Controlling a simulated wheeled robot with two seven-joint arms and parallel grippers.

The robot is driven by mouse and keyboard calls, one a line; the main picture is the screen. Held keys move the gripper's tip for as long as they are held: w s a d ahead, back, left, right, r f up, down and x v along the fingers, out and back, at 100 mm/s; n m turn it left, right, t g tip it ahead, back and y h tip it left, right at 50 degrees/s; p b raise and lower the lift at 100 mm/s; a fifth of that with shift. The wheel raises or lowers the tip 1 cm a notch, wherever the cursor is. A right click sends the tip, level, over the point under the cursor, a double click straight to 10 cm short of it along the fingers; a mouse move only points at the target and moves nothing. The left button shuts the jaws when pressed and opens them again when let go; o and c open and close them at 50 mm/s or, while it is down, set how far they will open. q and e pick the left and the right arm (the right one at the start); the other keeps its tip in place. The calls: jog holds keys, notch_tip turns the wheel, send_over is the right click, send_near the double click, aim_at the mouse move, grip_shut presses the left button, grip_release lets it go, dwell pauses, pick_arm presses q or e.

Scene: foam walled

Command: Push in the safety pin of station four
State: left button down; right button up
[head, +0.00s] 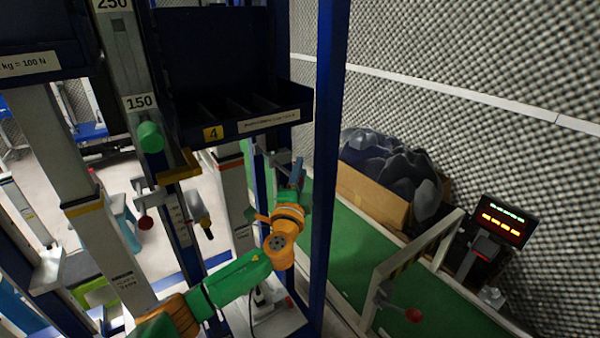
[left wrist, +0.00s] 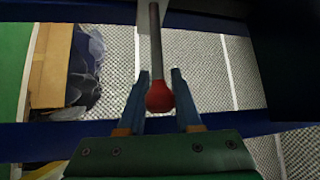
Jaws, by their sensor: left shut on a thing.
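The sign with the number 4 (head: 213,133) sits on the front edge of a dark blue tray. My left arm reaches up to the post below and right of this tray. My left gripper (head: 298,172) is small there, and what it holds is hidden in the head view. In the left wrist view, its two blue fingers (left wrist: 158,98) are shut on a red ball knob (left wrist: 160,98). A grey rod (left wrist: 155,45) runs from the knob away from the gripper. Whether this is the safety pin, and how deep it sits, I cannot tell. My right gripper is not in view.
A blue upright post (head: 327,150) stands just right of my left gripper. Another red knob (head: 145,222) and a green knob (head: 150,137) are at the left. A box of dark lumps (head: 372,193) and a lit display (head: 503,220) are at the right.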

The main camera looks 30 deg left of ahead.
aim_at(288, 171)
pick_arm(q)
jog(key=a, duration=0.1)
jog(key=w+a+b, duration=0.1)
jog(key=a+b, duration=0.1)
jog(key=a, duration=0.1)
jog(key=shift+w+f, duration=0.15)
jog(key=shift+w, duration=0.15)
jog(key=shift+r, duration=0.3)
jog(key=c, duration=0.6)
grip_release()
jog(key=shift+w+a+f, duration=0.1)
jog(key=shift+a+f, duration=0.05)
jog(key=shift+f, duration=0.05)
jog(key=b+v, duration=0.1)
jog(key=v, duration=0.6)
